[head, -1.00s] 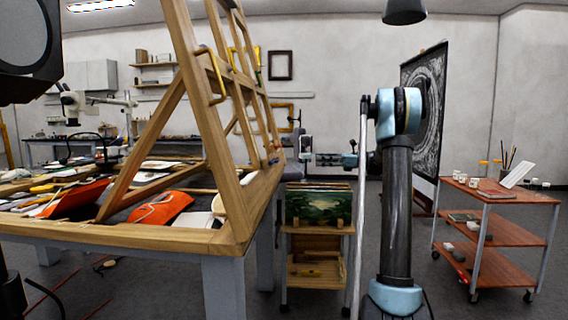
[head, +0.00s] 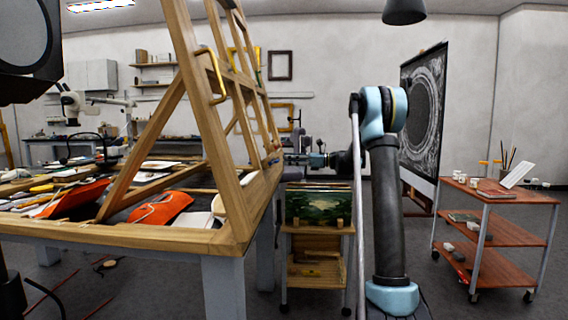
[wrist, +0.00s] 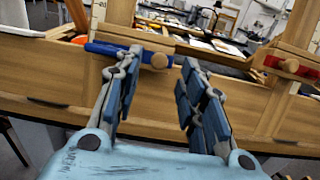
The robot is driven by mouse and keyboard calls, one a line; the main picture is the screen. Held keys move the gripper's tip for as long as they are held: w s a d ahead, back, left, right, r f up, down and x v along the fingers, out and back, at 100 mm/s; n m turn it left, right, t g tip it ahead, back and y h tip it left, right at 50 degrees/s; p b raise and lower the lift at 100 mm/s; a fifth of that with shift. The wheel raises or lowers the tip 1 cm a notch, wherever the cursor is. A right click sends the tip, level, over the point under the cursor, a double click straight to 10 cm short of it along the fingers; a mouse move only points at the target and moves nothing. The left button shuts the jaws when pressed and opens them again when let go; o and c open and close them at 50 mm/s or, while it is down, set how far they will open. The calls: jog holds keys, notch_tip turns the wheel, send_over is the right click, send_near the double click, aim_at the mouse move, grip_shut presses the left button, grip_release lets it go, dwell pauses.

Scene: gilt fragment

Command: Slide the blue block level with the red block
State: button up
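The blue block (wrist: 105,49) is a long bar on the wooden ledge of the easel, in the left half of the wrist view, with a round wooden knob (wrist: 159,61) at its right part. The red block (wrist: 310,73) sits on the ledge at the right edge of the wrist view, also with a round knob. My gripper (wrist: 162,59) is open, its fingers spread either side of the blue block's knob. The left finger covers part of the blue block; I cannot tell if it touches. In the head view, my gripper (head: 290,158) is at the easel's right edge.
The large wooden easel (head: 222,165) stands on a table (head: 150,236) with orange cloths and tools. A small cart with a painting (head: 318,203) is below my arm. A red-shelved trolley (head: 500,198) stands right. Open floor lies between.

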jog(key=shift+a, duration=1.45)
grip_shut()
jog(key=shift+r, duration=0.1)
jog(key=r, duration=0.1)
jog(key=a+r, duration=0.1)
jog(key=r, duration=0.1)
jog(key=shift+w+r, duration=0.1)
jog(key=shift+r, duration=0.2)
grip_release()
jog(key=shift+f, duration=0.1)
